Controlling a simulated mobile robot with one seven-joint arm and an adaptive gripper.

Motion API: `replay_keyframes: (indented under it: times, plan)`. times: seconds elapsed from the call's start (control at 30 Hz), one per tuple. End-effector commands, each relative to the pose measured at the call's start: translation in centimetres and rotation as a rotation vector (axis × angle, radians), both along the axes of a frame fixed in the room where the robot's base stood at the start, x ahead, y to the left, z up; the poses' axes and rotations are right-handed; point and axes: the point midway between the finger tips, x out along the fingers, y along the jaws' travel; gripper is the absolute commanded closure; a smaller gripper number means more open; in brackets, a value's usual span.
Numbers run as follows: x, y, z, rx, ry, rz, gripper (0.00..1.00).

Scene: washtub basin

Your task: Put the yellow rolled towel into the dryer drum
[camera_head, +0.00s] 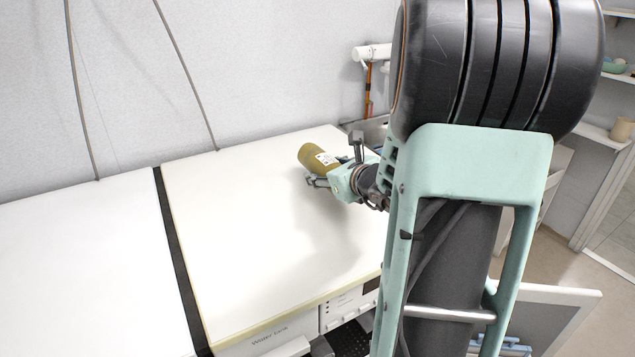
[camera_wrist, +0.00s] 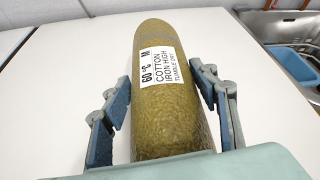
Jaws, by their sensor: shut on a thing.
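The yellow rolled towel (camera_head: 314,157) is an olive-yellow cylinder with a white label, over the white machine top in the head view. In the wrist view the towel (camera_wrist: 170,115) points away from me, its label with printed care text facing up. My gripper (camera_head: 337,167) is shut on the towel, and its two blue-grey fingers (camera_wrist: 165,110) lie on either side of it. I cannot tell whether the towel touches the top or is just above it. The dryer drum is not visible in either view.
The white top of the machine marked "Water tank" (camera_head: 250,230) is otherwise clear. A second white top (camera_head: 90,270) stands to its left across a dark gap. A metal sink with a blue basin (camera_wrist: 297,62) is at the upper right in the wrist view. Shelves (camera_head: 600,130) stand at the far right.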

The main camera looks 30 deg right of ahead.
Motion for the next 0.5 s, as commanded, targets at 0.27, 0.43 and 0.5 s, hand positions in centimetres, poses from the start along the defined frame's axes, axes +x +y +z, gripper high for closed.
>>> replay_keyframes:
  times: [0.27,0.43,0.5]
  plan:
    - [0.3,0.1,-3.5,0.001,0.001,0.000,0.73]
    - [0.3,0.1,-3.4,0.000,0.000,0.001,0.73]
    - [0.3,0.1,-3.4,0.000,0.000,0.001,0.73]
